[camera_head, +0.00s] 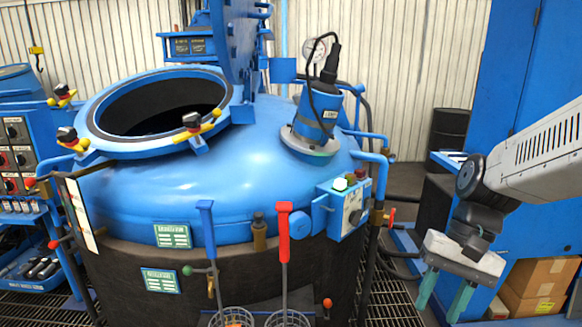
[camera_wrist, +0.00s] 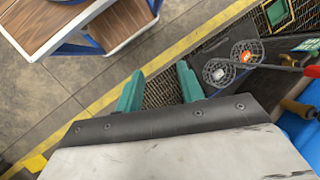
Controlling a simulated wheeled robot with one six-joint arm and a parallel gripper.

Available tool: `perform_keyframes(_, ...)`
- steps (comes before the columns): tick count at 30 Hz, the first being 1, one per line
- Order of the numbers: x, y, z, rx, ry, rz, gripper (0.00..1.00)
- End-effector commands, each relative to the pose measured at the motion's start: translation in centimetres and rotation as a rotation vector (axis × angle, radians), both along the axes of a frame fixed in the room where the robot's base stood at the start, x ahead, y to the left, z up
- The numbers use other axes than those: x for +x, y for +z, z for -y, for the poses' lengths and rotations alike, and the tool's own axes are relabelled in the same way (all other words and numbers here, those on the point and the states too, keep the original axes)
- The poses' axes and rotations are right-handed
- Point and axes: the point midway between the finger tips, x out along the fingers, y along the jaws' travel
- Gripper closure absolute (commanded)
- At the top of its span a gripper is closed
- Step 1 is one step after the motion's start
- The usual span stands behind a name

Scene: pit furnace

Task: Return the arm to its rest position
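My gripper (camera_head: 444,302) hangs at the lower right in the head view, on the end of my light grey arm, which reaches in from the right edge. Its two teal fingers point down and stand apart with nothing between them. In the wrist view my gripper (camera_wrist: 158,88) also shows open and empty, above the floor and a dark grating. It is apart from the blue furnace (camera_head: 200,185) to its left and touches nothing that I can see.
A blue-handled basket (camera_head: 207,230) and a red-handled basket (camera_head: 284,235) hang at the furnace front. Cardboard boxes (camera_head: 540,280) and a blue cabinet (camera_head: 500,70) stand right. A wooden-topped table (camera_wrist: 60,25) is at upper left in the wrist view, with bare floor (camera_wrist: 60,100) nearby.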

Motion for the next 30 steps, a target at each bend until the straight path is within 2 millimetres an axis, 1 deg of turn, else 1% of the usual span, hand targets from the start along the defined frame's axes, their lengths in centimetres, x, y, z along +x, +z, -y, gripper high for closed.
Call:
perform_keyframes(1,-1.6,0.7,0.3,-0.039,0.057,0.041,0.62)
perform_keyframes(6,-6.2,2.3,1.9,-0.175,0.224,0.156,0.62)
perform_keyframes(9,-8.4,3.1,2.6,-0.243,0.281,0.222,0.62)
perform_keyframes(12,-9.9,3.9,2.8,-0.286,0.309,0.287,0.62)
perform_keyframes(15,-10.8,4.7,2.5,-0.297,0.317,0.345,0.62)
perform_keyframes(19,-11.1,5.6,2.2,-0.303,0.322,0.398,0.62)
perform_keyframes(30,-11.1,5.8,2.1,-0.302,0.327,0.408,0.62)
